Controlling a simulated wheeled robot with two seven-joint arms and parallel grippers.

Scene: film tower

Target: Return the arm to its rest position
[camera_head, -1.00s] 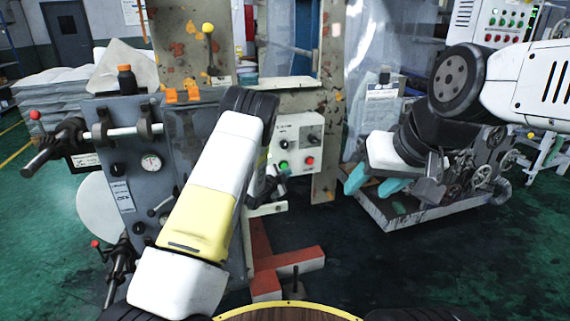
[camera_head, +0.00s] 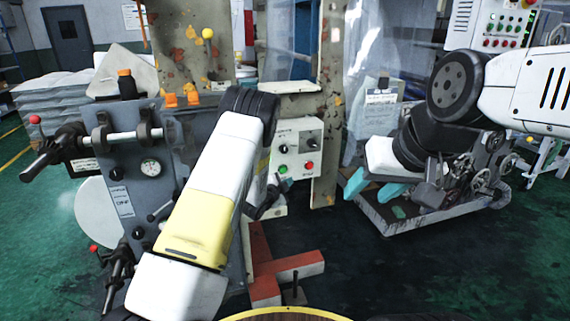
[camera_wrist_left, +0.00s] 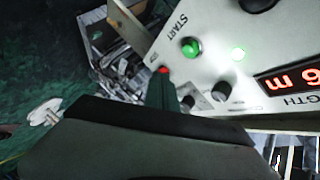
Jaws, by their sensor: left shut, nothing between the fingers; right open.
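My left arm, white and yellow, reaches up from the bottom in the head view. Its gripper (camera_head: 270,203) hangs beyond the forearm, partly hidden, near the lower part of the white control box (camera_head: 311,146). In the left wrist view the dark green fingers (camera_wrist_left: 162,92) are shut and empty. They point toward a light panel (camera_wrist_left: 207,67) with a green START button (camera_wrist_left: 191,48) and red digits. A small red spot shows at their tip; I cannot tell whether they touch. My right gripper (camera_head: 376,187), with teal fingertips, is open and empty at the right.
A grey machine (camera_head: 150,200) with a gauge and handles stands close on the left. A red floor beam (camera_head: 290,268) lies below the control box. Dark floor at the lower right is clear.

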